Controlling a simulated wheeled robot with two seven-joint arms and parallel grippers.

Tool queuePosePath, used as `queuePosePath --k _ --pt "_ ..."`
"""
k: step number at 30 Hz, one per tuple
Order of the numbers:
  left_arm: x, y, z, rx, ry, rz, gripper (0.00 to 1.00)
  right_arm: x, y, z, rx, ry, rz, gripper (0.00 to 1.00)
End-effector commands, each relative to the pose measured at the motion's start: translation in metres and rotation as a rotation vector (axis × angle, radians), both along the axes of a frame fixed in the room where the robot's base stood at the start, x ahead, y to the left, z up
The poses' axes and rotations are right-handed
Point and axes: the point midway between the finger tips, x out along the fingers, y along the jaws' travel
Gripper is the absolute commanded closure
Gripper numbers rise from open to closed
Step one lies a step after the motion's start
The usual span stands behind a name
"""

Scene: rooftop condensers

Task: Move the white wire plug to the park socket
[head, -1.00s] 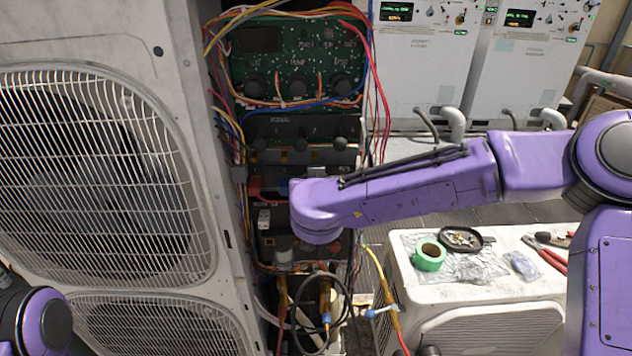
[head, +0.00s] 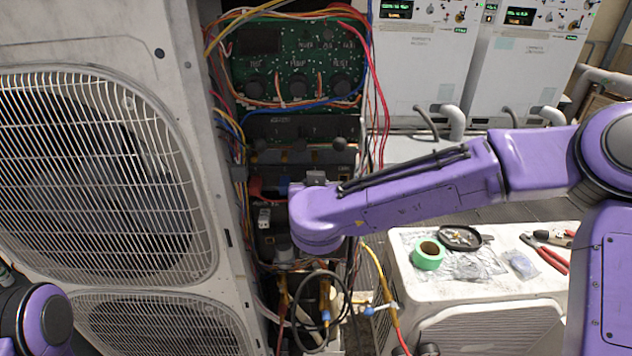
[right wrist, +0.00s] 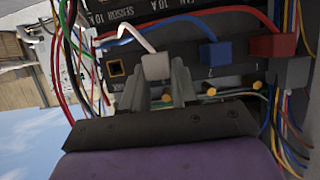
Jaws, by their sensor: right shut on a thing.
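The white wire plug (right wrist: 156,66) is between the fingers of my right gripper (right wrist: 167,92) in the right wrist view. The gripper is shut on it, and its white wire curves up and to the left. An empty socket with an orange rim (right wrist: 115,68) is just left of the plug; the label near it is hard to read. I cannot tell whether the plug is seated or clear of the panel. In the head view my right wrist hides most of the plug and fingers. My left gripper is out of view.
A blue plug (right wrist: 210,53) and a red plug (right wrist: 271,46) are right of the white one. Coloured wires (right wrist: 75,60) hang beside the panel. In the head view, green tape (head: 428,255) and pliers (head: 545,252) lie on the white unit (head: 480,301).

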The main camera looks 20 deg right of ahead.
Motion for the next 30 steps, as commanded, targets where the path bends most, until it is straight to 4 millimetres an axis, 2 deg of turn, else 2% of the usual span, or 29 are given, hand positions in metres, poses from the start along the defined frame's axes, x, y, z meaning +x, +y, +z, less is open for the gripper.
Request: queuePosePath --k 16,30 --pt "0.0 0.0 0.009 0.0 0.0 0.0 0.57 -0.019 0.005 0.001 -0.001 -0.001 -0.001 1.0" --pt "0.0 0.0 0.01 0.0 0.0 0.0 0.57 -0.021 0.005 0.0 0.0 -0.001 -0.001 1.0"
